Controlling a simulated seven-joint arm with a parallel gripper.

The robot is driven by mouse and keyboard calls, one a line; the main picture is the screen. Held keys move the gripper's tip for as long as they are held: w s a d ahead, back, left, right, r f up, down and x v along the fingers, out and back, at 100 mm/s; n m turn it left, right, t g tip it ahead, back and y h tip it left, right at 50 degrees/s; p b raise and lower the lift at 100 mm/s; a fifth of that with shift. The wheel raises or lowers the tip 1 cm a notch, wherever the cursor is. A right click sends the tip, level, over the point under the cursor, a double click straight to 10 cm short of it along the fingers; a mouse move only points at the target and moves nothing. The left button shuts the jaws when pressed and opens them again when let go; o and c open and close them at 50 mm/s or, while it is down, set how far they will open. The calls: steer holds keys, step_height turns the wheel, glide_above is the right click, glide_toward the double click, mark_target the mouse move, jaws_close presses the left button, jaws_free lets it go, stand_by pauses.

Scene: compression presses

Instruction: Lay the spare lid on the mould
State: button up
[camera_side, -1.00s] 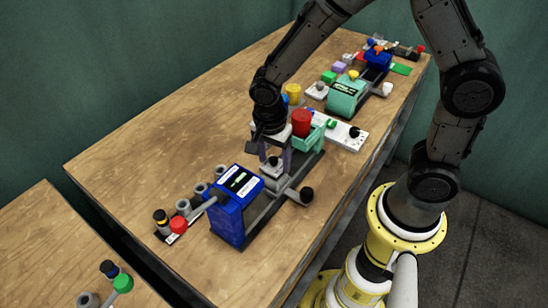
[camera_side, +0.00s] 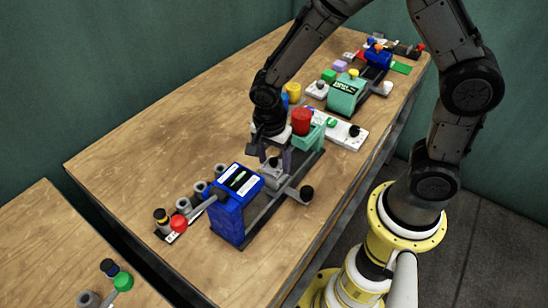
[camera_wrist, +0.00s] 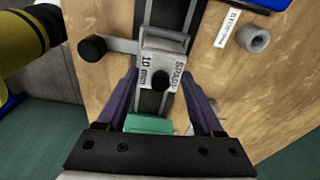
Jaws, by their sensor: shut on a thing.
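The spare lid (camera_wrist: 158,68) is a pale grey plate with a black knob, lettered SPARE and 10 mm in the wrist view. The purple fingertips of my gripper (camera_wrist: 160,84) are at its two sides, shut on it. In the side view my gripper (camera_side: 275,157) points down just behind the blue press, and the lid's dark knob (camera_side: 273,161) shows between the fingers. The grey mould (camera_side: 273,178) is directly below, on the dark rail. It also shows partly in the wrist view (camera_wrist: 166,40). I cannot tell whether lid and mould touch.
The blue press (camera_side: 240,192) stands close in front, with a black-knobbed handle (camera_side: 306,193) at the right. A green press part with a red cylinder (camera_side: 301,121) is right behind my gripper. Several grey cylinders (camera_side: 184,206) stand left. The table's left side (camera_side: 160,135) is clear.

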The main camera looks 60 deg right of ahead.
steer(key=shift+f, duration=0.35)
steer(key=o, duration=1.4)
step_height(320, 180, up, 18)
steer(key=s+d+r+m+t, duration=0.1)
steer(key=s+d+n+t, duration=0.1)
steer(key=s+n, duration=0.4)
steer(key=n, duration=0.1)
steer(key=s+d+r+n+t+y, duration=0.1)
steer(key=s+n+t, duration=0.1)
steer(key=s+n, duration=0.2)
steer(key=s+d+r+n+t, duration=0.1)
steer(key=s+d+n, duration=0.1)
steer(key=s+n, duration=0.3)
steer(key=shift+s+n, duration=0.3)
steer(key=shift+n, duration=1.1)
